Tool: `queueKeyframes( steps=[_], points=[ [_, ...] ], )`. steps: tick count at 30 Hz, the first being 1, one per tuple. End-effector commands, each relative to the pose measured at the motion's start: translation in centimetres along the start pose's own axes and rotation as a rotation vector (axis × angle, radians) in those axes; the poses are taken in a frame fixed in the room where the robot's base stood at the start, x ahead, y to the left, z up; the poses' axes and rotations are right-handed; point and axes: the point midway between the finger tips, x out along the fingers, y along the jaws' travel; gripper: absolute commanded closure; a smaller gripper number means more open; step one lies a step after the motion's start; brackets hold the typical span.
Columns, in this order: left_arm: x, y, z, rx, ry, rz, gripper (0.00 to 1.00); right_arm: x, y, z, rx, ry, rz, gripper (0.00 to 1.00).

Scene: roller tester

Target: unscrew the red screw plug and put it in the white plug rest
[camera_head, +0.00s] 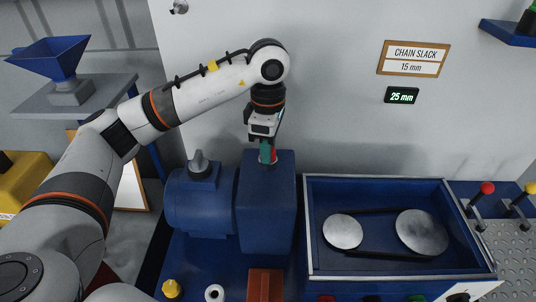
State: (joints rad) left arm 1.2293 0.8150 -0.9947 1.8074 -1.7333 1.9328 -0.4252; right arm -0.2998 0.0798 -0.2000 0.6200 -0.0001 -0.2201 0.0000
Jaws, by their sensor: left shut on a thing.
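My left gripper (266,148) points down over the top of the blue gearbox-like housing (268,205). Its teal fingers are shut on the red screw plug (273,155), which shows as a thin red strip beside them at the housing top. The fingers hide most of the plug, and I cannot tell whether it is still seated in the housing. The white plug rest (214,293) appears as a white ring with a dark centre, low in the picture, left of the middle. My right gripper is not in view.
A blue motor (203,200) adjoins the housing on the left. A yellow knob (171,289) and a red-brown block (264,285) flank the rest. A blue tray (318,272) with two pulleys is at right, before levers (481,197). The wall sign (413,59) stands behind.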

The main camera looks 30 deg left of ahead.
Motion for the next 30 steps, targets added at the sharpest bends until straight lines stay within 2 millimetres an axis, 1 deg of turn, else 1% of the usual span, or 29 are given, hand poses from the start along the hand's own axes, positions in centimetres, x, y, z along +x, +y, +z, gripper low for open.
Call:
queueKeyframes(
  steps=[6, 9, 13, 19, 20, 24, 30],
  points=[
    [0.05, 0.00, 0.01, -0.356, -0.001, 0.002, 1.00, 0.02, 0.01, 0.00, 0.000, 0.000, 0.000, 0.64],
    [0.03, 0.00, 0.01, -0.488, -0.001, 0.002, 1.00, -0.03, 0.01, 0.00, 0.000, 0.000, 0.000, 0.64],
    [0.03, -0.01, 0.02, -0.568, -0.001, 0.002, 1.00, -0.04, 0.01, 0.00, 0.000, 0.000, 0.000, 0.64],
    [0.03, -0.01, 0.02, -0.573, -0.001, 0.001, 1.00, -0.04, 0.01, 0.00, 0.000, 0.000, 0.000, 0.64],
    [0.03, -0.01, 0.03, -0.573, -0.001, 0.001, 0.67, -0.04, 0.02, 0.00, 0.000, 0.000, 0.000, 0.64],
    [0.02, -0.01, 0.03, -0.572, -0.001, 0.001, 0.45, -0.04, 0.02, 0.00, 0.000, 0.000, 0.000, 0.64],
    [-0.02, -0.02, 0.03, -0.572, 0.000, 0.000, 0.44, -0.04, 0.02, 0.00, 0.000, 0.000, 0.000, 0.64]
  ],
)
